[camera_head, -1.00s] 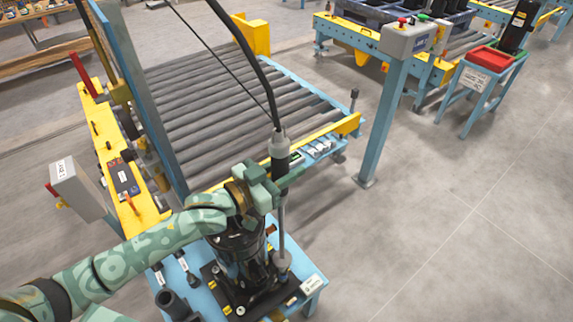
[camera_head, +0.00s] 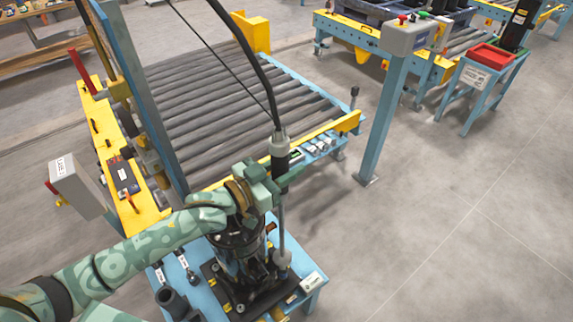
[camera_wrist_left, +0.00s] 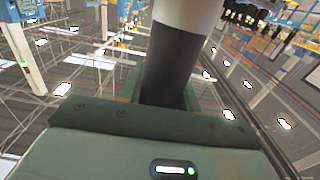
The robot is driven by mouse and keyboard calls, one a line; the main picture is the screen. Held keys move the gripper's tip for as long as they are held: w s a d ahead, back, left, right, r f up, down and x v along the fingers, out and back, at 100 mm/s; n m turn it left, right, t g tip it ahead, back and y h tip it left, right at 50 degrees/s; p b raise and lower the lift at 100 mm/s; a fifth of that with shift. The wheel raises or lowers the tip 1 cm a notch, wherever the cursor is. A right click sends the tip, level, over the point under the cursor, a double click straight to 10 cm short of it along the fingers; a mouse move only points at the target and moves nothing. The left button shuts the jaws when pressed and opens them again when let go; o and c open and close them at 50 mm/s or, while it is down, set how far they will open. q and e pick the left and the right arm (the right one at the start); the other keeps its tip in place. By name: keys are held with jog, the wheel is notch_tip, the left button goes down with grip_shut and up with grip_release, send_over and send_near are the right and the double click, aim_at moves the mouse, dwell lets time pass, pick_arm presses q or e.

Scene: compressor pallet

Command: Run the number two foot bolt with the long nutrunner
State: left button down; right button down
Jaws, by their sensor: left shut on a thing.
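My left gripper (camera_head: 268,184) is shut on the long nutrunner (camera_head: 280,160), around its dark upper body. The nutrunner hangs upright from a black cable, and its thin shaft runs down to a grey socket end (camera_head: 282,259). That end is at the right side of the black compressor's (camera_head: 238,250) foot plate; I cannot tell whether it sits on a bolt, and the bolt itself is hidden. In the left wrist view the tool's grey and black body (camera_wrist_left: 175,60) rises out of the gripper. My right gripper is not in view.
The compressor stands on a blue bench (camera_head: 312,286) with a white label and small labelled parts at its left. A roller conveyor (camera_head: 235,105) lies behind. A blue post with a control box (camera_head: 405,38) stands at right. A red tray (camera_head: 491,56) is farther off. Floor at right is clear.

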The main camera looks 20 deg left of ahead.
pick_arm(q)
jog(key=shift+s+f+b, duration=0.1)
jog(key=shift+f+b, duration=0.7)
jog(key=shift+f, duration=0.85)
dwell(2.0)
jog(key=shift+r+p, duration=0.75)
jog(key=shift+p, duration=0.05)
jog(key=shift+r+p, duration=1.95)
